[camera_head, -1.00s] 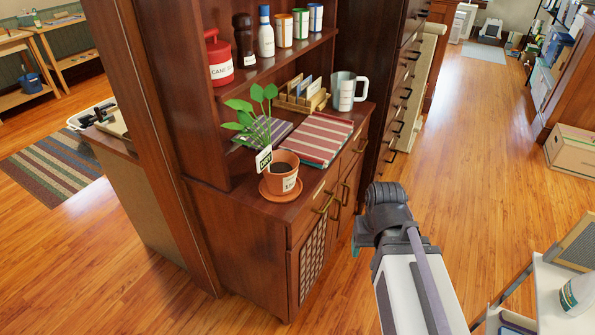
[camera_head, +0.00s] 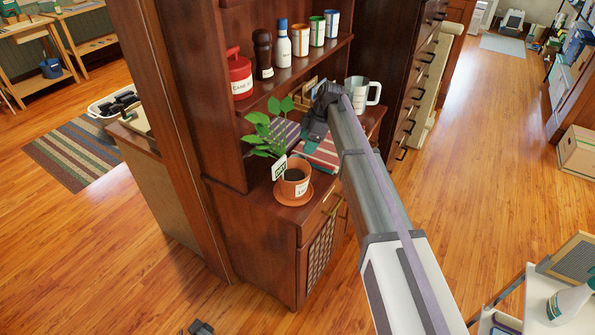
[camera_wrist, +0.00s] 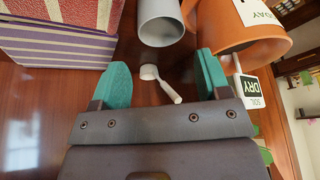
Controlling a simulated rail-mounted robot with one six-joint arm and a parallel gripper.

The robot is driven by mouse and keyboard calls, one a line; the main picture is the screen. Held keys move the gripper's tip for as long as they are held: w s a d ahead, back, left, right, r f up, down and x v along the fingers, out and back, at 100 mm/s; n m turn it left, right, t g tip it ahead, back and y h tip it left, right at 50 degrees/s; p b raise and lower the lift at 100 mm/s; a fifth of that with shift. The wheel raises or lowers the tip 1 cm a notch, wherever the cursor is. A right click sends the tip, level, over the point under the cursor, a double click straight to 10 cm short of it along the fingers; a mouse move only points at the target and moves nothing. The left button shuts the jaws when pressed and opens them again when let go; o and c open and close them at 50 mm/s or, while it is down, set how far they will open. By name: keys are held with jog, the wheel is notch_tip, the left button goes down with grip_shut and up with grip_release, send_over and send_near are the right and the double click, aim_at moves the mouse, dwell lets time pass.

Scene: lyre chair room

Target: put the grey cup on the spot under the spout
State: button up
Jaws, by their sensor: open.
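In the wrist view, a grey, open-ended round thing that looks like the grey cup (camera_wrist: 161,20) is at the top, between the striped books and the orange pot. I cannot clearly match it to anything in the head view. My gripper (camera_wrist: 164,85) is open, with its teal fingertips apart and below the cup in that view. A small pale scoop-like object (camera_wrist: 160,83) shows between the fingertips, not gripped. In the head view, a pale grey-green mug (camera_head: 362,92) stands on the cabinet behind my arm. I see no spout or spot under one.
A terracotta pot with a plant (camera_head: 293,182) stands on the cabinet top near its front left; it is close right of my gripper in the wrist view (camera_wrist: 245,35). Striped books (camera_wrist: 60,35) lie left. A shelf (camera_head: 300,68) with jars and bottles is above.

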jog(key=b+x, duration=0.2)
jog(key=x, duration=0.2)
jog(key=shift+d+f+b, duration=0.1)
jog(key=shift+f+b, duration=0.2)
jog(key=shift+b, duration=0.05)
jog(key=b+x, duration=0.4)
jog(key=shift+d+f+b, duration=0.15)
jog(key=shift+f+b, duration=0.15)
jog(key=shift+f, duration=0.15)
jog(key=shift+a+f, duration=0.2)
jog(key=shift+f, duration=0.05)
jog(key=shift+r, duration=0.25)
jog(key=c, duration=0.8)
jog(key=shift+o, duration=0.2)
jog(key=shift+r, duration=0.1)
notch_tip(320, 180, up, 17)
jog(key=p, duration=1.7)
